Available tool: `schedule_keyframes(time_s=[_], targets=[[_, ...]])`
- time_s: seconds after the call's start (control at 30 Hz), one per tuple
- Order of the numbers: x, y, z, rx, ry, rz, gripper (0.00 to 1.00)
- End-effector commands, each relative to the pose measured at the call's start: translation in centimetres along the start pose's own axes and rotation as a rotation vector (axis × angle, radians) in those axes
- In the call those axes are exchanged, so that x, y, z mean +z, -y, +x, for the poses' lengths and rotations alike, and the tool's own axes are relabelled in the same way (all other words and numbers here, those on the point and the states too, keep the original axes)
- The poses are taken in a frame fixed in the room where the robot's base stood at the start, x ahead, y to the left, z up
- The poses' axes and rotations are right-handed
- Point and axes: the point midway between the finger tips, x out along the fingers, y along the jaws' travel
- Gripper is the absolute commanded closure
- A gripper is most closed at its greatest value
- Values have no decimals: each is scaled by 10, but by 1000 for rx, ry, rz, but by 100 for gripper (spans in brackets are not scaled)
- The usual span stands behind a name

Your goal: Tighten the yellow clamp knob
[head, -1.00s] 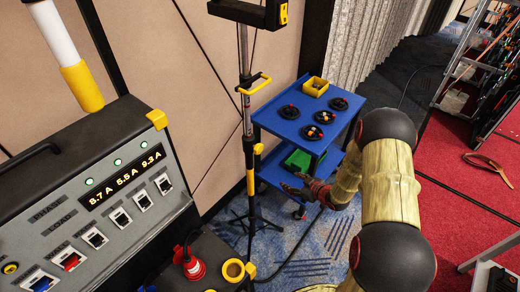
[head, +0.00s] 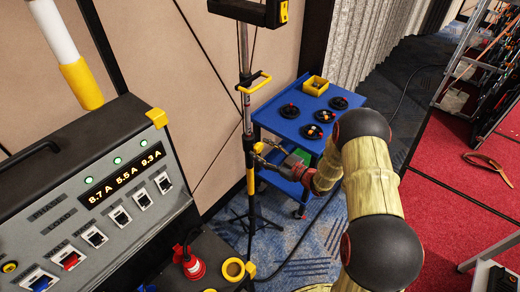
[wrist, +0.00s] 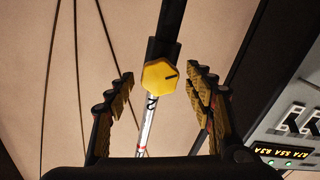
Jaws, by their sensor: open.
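The yellow clamp knob (wrist: 159,76) shows in the wrist view as a faceted cap with a dark line on its face. It sits on the dark collar of the stand pole (wrist: 146,125). My gripper (wrist: 160,88) is open, with one finger on each side of the knob in that view and gaps on both sides. In the head view my gripper (head: 270,152) is close to the pole (head: 248,120), at the height of its black collar. The knob (head: 258,147) is small there and partly hidden by my fingers.
A blue cart (head: 290,122) with black dishes and a yellow bin (head: 314,86) stands behind the pole. A yellow handle (head: 255,82) juts from the pole above my gripper. A grey control panel (head: 100,195) fills the left. Red carpet (head: 450,200) lies at the right.

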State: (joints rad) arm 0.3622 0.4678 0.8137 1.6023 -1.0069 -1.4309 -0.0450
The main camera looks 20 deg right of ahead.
Motion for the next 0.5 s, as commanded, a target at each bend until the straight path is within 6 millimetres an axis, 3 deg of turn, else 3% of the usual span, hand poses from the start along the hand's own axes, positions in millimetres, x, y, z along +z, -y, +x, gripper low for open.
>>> schedule_keyframes(time_s=[0.2,0.43,0.5], targets=[[0,0,13,1,0,1,47],[0,0,13,1,0,1,47],[0,0,13,1,0,1,51]])
